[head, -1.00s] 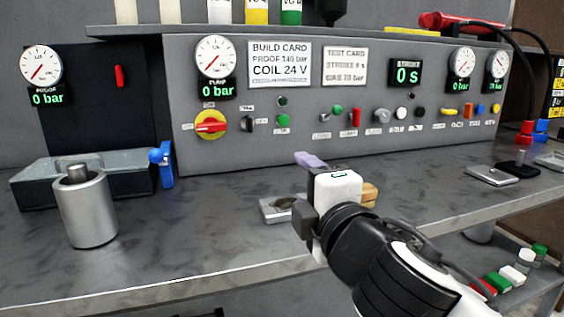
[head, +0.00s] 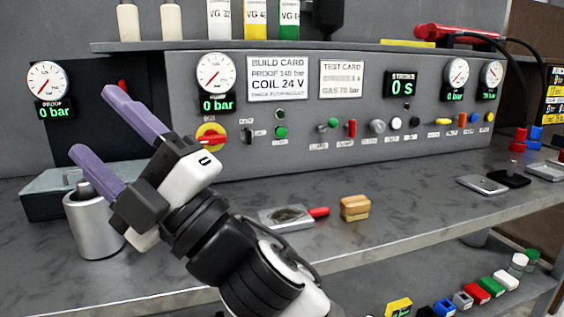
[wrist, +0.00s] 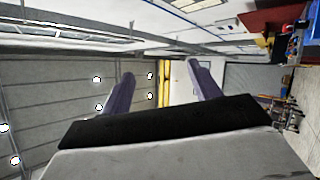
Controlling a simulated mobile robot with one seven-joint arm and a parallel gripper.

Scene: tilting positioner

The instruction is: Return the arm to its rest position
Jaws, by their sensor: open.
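My gripper (head: 100,135) is raised in front of the left part of the bench in the head view. Its two purple fingers are spread apart with nothing between them, pointing up and to the left. In the wrist view the open fingers (wrist: 160,92) face the ceiling and far walls of the room. In the head view my arm hides part of the bench, the panel's left end and part of a metal cylinder (head: 88,228).
The grey control panel (head: 340,145) stands along the back of the bench (head: 400,208). A metal plate (head: 268,216) with a red handle (head: 318,212) and a wooden block (head: 355,208) lie right of my arm. Small coloured parts sit on the lower shelf.

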